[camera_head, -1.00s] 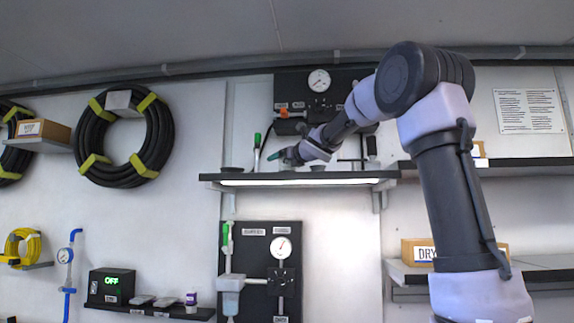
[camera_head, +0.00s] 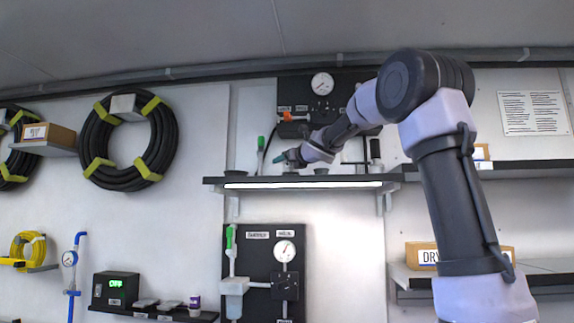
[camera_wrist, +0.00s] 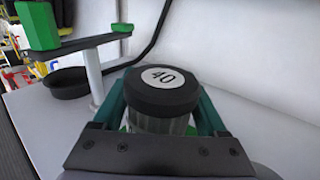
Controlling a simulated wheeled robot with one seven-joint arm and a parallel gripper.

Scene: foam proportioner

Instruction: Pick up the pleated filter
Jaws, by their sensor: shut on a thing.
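The pleated filter (camera_wrist: 160,122) is a short upright cylinder with a ribbed, clear-looking body and a black cap marked 40 on a white disc. In the wrist view, the green fingers of my gripper (camera_wrist: 163,108) are on both sides of it and shut on it. The lower part of the filter is hidden behind my gripper's dark palm plate. In the head view, my gripper (camera_head: 284,157) is small, just above the left half of the lit upper shelf (camera_head: 300,184). The filter is too small there to make out clearly.
A black dish (camera_wrist: 70,82) and a stand with green blocks (camera_wrist: 40,25) are close on the left in the wrist view. A black hose runs behind the filter. A gauge panel (camera_head: 345,88) is on the wall behind the shelf. The shelf's right side is clear in the wrist view.

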